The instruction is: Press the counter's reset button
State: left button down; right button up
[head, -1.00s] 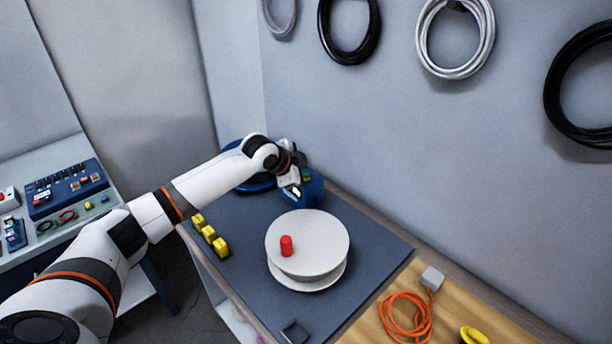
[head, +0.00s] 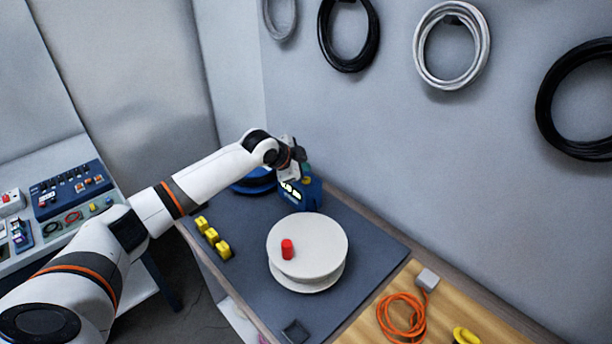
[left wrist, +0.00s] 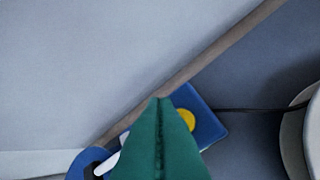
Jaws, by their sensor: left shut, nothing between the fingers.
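The counter (head: 298,199) is a blue box with a lit display, at the far end of the dark mat near the wall. Its round yellow button (left wrist: 186,119) shows on its blue top (left wrist: 211,131) in the left wrist view. My left gripper (head: 306,170) is over the counter. Its green fingers (left wrist: 162,101) are shut and empty, with the tips just left of the button in the wrist view. They hide part of the counter, and I cannot tell how high above it they are. My right gripper is out of view.
A white spool (head: 318,246) with a red peg (head: 287,249) stands in front of the counter. Yellow blocks (head: 213,237) line the mat's left side. A blue reel (head: 252,182) is behind my wrist. The wall (head: 380,130) runs close along the right.

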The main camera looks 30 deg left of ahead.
aim_at(303, 184)
pick_arm(q)
notch_tip(303, 184, up, 4)
jog(key=p, duration=0.2)
jog(key=shift+f+p, duration=0.15)
jog(key=shift+p, duration=0.25)
jog(key=shift+f, duration=0.1)
dwell(0.3)
